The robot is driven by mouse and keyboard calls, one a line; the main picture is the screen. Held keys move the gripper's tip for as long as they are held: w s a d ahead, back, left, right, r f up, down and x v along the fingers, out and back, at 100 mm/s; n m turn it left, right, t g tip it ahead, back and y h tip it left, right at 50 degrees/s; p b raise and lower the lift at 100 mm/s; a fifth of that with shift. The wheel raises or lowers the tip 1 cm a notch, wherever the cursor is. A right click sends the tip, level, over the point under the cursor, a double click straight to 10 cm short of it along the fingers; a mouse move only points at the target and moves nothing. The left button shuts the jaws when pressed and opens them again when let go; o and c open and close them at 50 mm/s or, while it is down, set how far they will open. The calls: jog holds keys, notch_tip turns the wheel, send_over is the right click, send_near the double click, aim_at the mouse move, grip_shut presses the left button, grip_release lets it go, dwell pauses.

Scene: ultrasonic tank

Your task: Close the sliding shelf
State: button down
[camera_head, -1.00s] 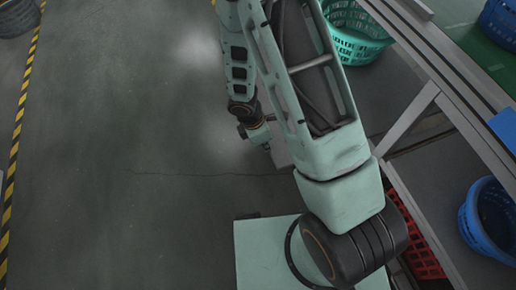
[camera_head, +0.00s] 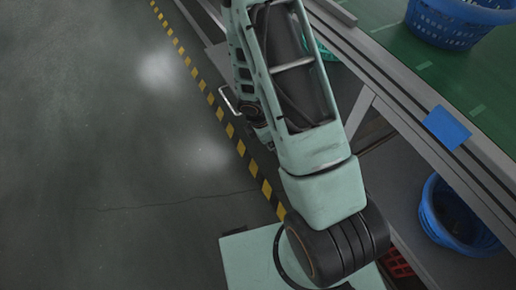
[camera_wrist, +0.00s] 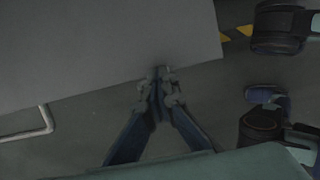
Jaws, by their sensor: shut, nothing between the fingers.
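The sliding shelf (camera_wrist: 100,45) shows in the wrist view as a large flat grey panel filling the upper left. A pale bar handle (camera_wrist: 45,122) sticks out along its lower left edge. My gripper (camera_wrist: 161,78) is shut and empty, with its fingertips at the panel's lower edge, right of the handle. I cannot tell whether they touch the panel. In the head view, a small part of the grey panel (camera_head: 217,54) and the handle (camera_head: 226,98) show left of my arm. My arm hides the gripper and most of the shelf there.
A workbench with a green top (camera_head: 390,45) runs along the right and carries a blue basket (camera_head: 455,28). Another blue basket (camera_head: 430,210) and a red crate (camera_head: 397,262) sit below. A yellow-black floor stripe (camera_head: 213,100) passes my arm. The floor at left is clear.

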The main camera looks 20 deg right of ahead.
jog(key=w+d+p, duration=0.1)
jog(key=d+p, duration=0.1)
jog(key=d, duration=0.3)
jog(key=w+d+p, duration=0.1)
jog(key=d+p, duration=0.1)
jog(key=d, duration=0.3)
jog(key=w+d+p, duration=0.1)
jog(key=w+d, duration=0.1)
jog(key=d, duration=0.4)
jog(key=shift+w+d+f+p, duration=0.1)
jog(key=shift+p, duration=0.3)
